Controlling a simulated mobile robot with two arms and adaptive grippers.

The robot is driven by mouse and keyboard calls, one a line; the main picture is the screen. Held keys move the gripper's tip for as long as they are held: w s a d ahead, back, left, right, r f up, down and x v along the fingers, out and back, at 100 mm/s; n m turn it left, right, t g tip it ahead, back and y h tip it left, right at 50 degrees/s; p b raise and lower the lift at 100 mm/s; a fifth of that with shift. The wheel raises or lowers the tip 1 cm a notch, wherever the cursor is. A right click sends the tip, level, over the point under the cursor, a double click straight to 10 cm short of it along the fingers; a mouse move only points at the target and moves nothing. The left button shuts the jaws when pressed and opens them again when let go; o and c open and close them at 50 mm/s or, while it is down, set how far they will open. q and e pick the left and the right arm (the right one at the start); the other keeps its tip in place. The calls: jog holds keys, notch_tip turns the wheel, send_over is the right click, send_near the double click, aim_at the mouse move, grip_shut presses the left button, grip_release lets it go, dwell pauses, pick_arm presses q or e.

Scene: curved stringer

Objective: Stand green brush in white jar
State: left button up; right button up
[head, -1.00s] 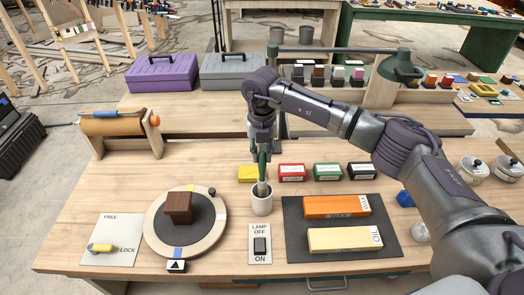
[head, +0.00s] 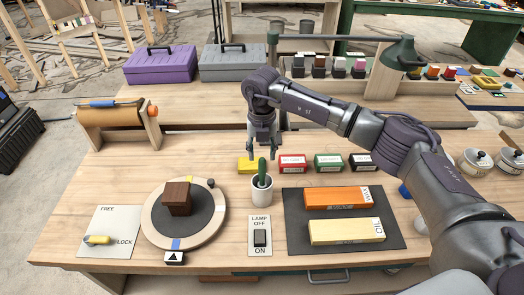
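The white jar (head: 261,192) stands upright on the workbench, just above the lamp switch plate in the head view. The green brush (head: 262,170) stands in the jar, its green end sticking up above the rim and its lower part hidden inside. My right gripper (head: 264,154) is above the jar with its fingers spread apart, around or just behind the top of the brush. It does not appear to be holding the brush. My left gripper is not in view.
A turntable (head: 155,239) with a brown block (head: 177,198) is to the left. A dark mat (head: 295,238) with orange and yellow stones lies to the right. Several small boxes, one of them red (head: 292,163), stand behind. A lamp switch plate (head: 259,247) lies in front.

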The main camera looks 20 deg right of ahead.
jog(key=shift+r, duration=0.1)
notch_tip(320, 180, up, 12)
dwell(0.6)
dwell(0.7)
